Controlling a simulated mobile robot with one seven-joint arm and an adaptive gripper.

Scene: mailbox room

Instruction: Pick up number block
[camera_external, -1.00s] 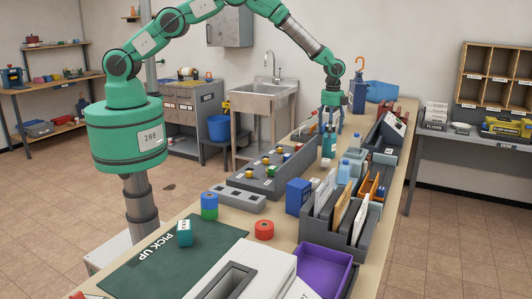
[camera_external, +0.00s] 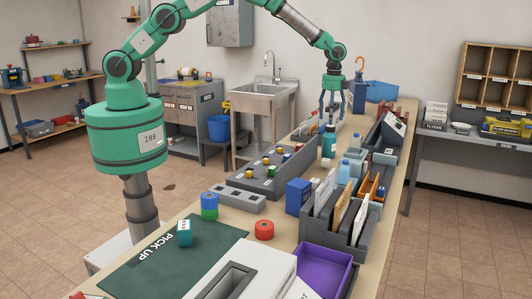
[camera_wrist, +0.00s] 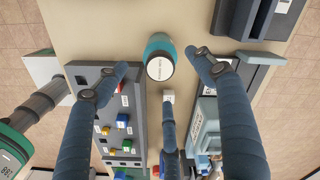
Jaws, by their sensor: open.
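A small teal block (camera_external: 185,232) with a printed white top stands on the dark green PICK UP mat (camera_external: 185,266); its print is too small to read, so I cannot tell if it is the number block. My gripper (camera_external: 331,112) is far from it, at the far part of the bench, fingers pointing down and spread. In the wrist view, my gripper (camera_wrist: 160,65) is open and empty. A teal bottle with a white lettered top (camera_wrist: 160,67) stands upright below, between the spread fingers in the picture. It also shows in the external view (camera_external: 328,145).
A grey rack (camera_external: 262,180) with small coloured pieces stands beside the bottle. A blue box (camera_external: 297,197), file holder (camera_external: 352,225), purple tray (camera_external: 325,266), red roll (camera_external: 264,230) and blue-green cylinder (camera_external: 209,206) crowd the near bench. The mat has free room around the teal block.

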